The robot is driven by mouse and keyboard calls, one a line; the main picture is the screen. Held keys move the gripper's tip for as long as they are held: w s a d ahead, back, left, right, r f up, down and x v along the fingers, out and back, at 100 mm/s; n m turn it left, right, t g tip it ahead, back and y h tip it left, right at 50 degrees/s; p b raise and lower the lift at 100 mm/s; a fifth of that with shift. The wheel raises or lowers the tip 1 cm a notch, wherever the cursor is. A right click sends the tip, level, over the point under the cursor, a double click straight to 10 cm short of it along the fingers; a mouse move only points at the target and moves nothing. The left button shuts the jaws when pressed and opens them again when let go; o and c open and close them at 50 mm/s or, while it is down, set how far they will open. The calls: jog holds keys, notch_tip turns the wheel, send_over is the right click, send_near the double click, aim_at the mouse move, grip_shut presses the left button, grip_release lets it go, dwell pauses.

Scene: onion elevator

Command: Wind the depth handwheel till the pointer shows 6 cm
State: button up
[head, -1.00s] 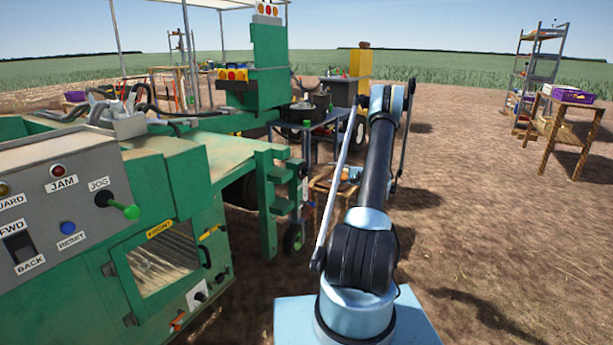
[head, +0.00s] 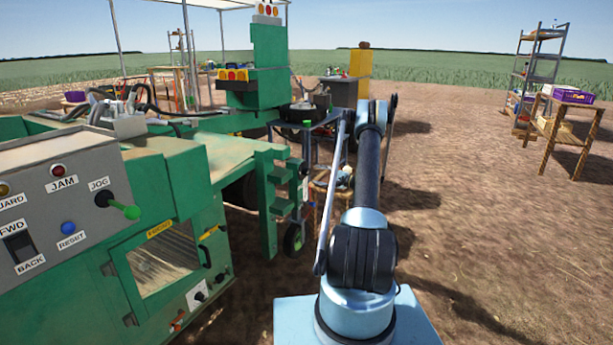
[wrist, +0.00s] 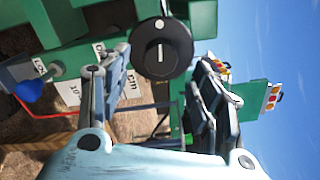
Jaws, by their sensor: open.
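In the wrist view a round black wheel or knob (wrist: 163,52) with a short white mark faces my gripper, in the upper middle. It looks like the depth handwheel. My gripper (wrist: 165,70) is open, with one finger to the left of the wheel and one to the right. I cannot tell whether either finger touches it. White scale plates (wrist: 130,88) marked "cm" and "10" lie left of and below the wheel, partly behind the left finger. The pointer and its reading cannot be made out. In the head view my arm hides most of the gripper and wheel.
The green machine (head: 190,180) fills the left of the head view, with a grey control panel (head: 60,200) close by. A blue knob (wrist: 28,90) shows left in the wrist view. A wooden table with a purple crate (head: 573,95) stands far right. The dirt on the right is open.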

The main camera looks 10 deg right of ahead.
aim_at(309, 172)
jog(key=x, duration=0.7)
jog(key=shift+w+a, duration=0.2)
jog(key=shift+a, duration=0.05)
jog(key=shift+c, duration=0.6)
jog(key=c, duration=1)
